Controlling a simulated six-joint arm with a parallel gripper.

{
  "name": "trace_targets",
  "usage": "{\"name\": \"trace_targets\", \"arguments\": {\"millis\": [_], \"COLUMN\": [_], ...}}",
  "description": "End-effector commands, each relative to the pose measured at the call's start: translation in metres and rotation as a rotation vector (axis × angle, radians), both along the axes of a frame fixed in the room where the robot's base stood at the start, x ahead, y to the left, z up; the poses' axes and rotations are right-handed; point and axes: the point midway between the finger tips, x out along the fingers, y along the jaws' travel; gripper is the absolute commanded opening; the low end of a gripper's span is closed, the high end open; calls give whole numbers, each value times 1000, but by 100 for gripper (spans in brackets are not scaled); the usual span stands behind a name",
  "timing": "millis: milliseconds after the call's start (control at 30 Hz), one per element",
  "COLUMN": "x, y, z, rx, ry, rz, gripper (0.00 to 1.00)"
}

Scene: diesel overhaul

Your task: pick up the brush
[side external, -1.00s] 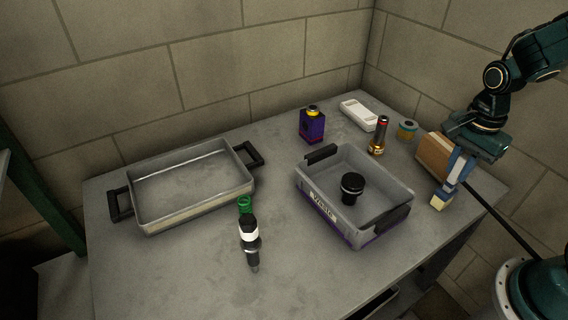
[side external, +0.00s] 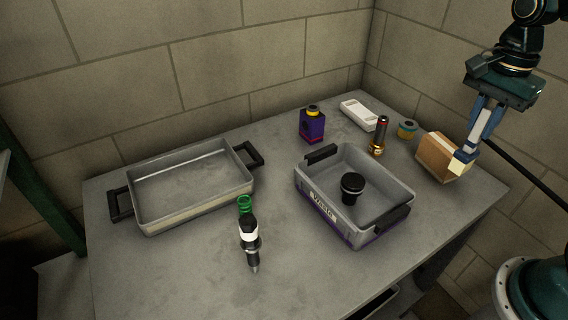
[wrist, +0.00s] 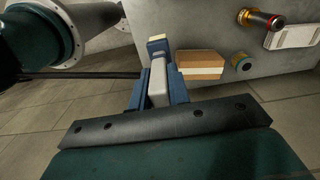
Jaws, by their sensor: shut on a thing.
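The brush (side external: 461,164) has a cream bristle end and a pale grey body. In the side external view it hangs bristles down from my gripper (side external: 477,135), near the right edge of the table. My gripper's blue fingers are shut on its body. The wrist view shows the brush (wrist: 158,88) lying between the two fingers of my gripper (wrist: 159,66), with its cream end pointing out past the fingertips. The fingers hide the sides of the brush body. I cannot tell the exact gap below it.
A grey bin (side external: 322,207) holds a black round part (side external: 352,187). An empty grey tray (side external: 190,212) stands left. A green-and-black tool (side external: 250,232) lies between them. A roll (side external: 407,130) and brass cylinder (side external: 378,137) stand behind.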

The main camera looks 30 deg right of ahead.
Motion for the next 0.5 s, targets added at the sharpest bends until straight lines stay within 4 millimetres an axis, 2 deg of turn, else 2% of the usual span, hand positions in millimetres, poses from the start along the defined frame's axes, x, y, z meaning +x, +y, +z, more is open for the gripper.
{"name": "trace_targets", "arguments": {"millis": [33,200,500], "x": [1,1,0], "y": [0,0,0], "z": [12,45,80], "rx": [-2,-1,-1], "ry": [-7,-6,-2], "rz": [0,0,0], "gripper": [0,0,0]}}
